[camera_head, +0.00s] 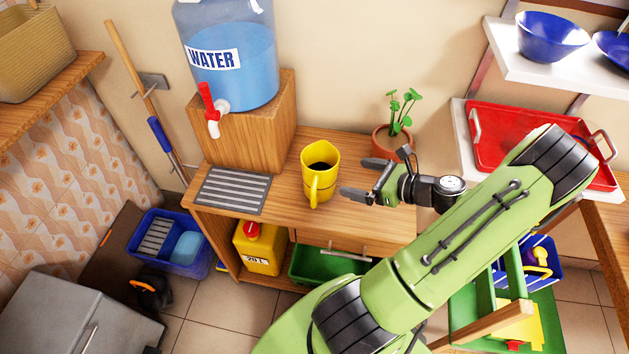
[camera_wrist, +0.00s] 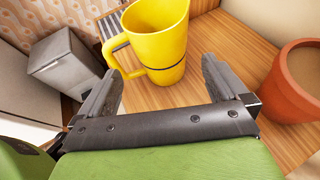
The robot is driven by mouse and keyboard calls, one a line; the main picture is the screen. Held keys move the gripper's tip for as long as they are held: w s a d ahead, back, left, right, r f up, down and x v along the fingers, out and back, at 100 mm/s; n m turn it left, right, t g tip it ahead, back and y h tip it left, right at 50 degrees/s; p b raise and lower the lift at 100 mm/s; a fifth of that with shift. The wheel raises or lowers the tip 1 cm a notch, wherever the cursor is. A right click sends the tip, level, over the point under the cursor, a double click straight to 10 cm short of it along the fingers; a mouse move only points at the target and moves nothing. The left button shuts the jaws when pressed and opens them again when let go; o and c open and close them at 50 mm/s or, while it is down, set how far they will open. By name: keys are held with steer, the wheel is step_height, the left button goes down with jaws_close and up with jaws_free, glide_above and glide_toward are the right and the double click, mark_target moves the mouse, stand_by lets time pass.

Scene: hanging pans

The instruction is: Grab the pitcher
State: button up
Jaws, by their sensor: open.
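The yellow pitcher (camera_head: 320,173) stands upright on the wooden cabinet top, its handle toward the front. A dark inside shows at its open top. In the wrist view the pitcher (camera_wrist: 158,45) is just ahead of the fingers, with its handle on the left side near the left finger. My gripper (camera_head: 354,178) is open and empty, to the right of the pitcher with its fingers pointing at it. In the wrist view my gripper (camera_wrist: 160,85) has its two fingers spread apart, with bare wood between them. I cannot tell whether the left finger touches the handle.
A water dispenser (camera_head: 230,55) stands on a wooden block (camera_head: 255,135) behind left. A grey slatted mat (camera_head: 232,190) lies left of the pitcher. A potted plant (camera_head: 392,140) stands close behind my gripper; its pot (camera_wrist: 295,85) is at right in the wrist view. A red tray (camera_head: 500,135) is at right.

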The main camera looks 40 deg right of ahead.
mark_target(334, 175)
steer(key=b+x, duration=0.1)
steer(key=x, duration=0.2)
steer(key=b+x, duration=0.1)
steer(key=x, duration=0.2)
steer(key=b+x, duration=0.1)
steer(key=x, duration=0.3)
steer(key=shift+s+f, duration=0.1)
steer(key=shift+f, duration=0.35)
steer(key=shift+r, duration=0.1)
steer(key=shift+c, duration=0.5)
steer(key=c, duration=0.7)
